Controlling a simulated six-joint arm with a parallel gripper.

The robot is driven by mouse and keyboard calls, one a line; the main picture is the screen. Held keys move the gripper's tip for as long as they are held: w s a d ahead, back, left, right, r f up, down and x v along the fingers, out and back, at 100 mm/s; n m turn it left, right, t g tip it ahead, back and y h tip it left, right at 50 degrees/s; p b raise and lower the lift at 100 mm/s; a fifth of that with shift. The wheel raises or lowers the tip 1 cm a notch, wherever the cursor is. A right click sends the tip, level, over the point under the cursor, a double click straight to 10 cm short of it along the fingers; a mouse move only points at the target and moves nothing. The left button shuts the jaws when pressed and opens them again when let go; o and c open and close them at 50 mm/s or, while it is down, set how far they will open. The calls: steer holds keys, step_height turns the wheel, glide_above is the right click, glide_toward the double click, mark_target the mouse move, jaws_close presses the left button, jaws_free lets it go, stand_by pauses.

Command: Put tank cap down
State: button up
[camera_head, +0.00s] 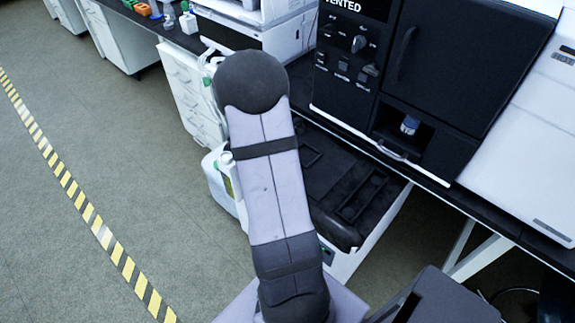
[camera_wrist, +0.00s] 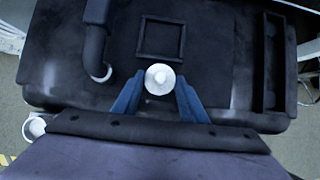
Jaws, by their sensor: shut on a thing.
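My gripper (camera_wrist: 161,84) shows in the wrist view with its two blue fingers closed around a white round cap (camera_wrist: 159,76). The cap is seen from above, over the black top of a cart or tray (camera_wrist: 205,55). I cannot tell whether the cap touches that surface. In the head view my own arm hides the gripper and the cap. A whitish tank (camera_head: 214,183) stands on the floor side, partly hidden behind my arm. A white round opening or neck (camera_wrist: 36,127) shows at the lower left of the wrist view.
The black top has a square raised frame (camera_wrist: 160,40), a long slot (camera_wrist: 273,60) and a dark curved tube (camera_wrist: 95,50). In the head view, the black instrument (camera_head: 440,60) stands on the bench behind it. Open floor (camera_head: 110,150) lies to the left.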

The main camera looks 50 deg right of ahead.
steer(key=o, duration=1)
steer(key=shift+f, duration=0.1)
steer(key=shift+r+p, duration=0.3)
steer(key=p+v, duration=0.2)
steer(key=v, duration=0.9)
steer(key=shift+a+r+p, duration=0.25)
steer(key=shift+r+p, duration=0.05)
steer(key=shift+r, duration=0.05)
steer(key=shift+a, duration=0.1)
steer(key=s+a+m+y, duration=0.3)
steer(key=a+m, duration=0.6)
steer(key=a, duration=0.3)
steer(key=s+a+m+y, duration=0.3)
steer(key=a+m, duration=0.6)
steer(key=a, duration=0.4)
steer(key=shift+s+a+y, duration=0.15)
steer(key=shift+s+y, duration=0.15)
steer(key=shift+s, duration=0.45)
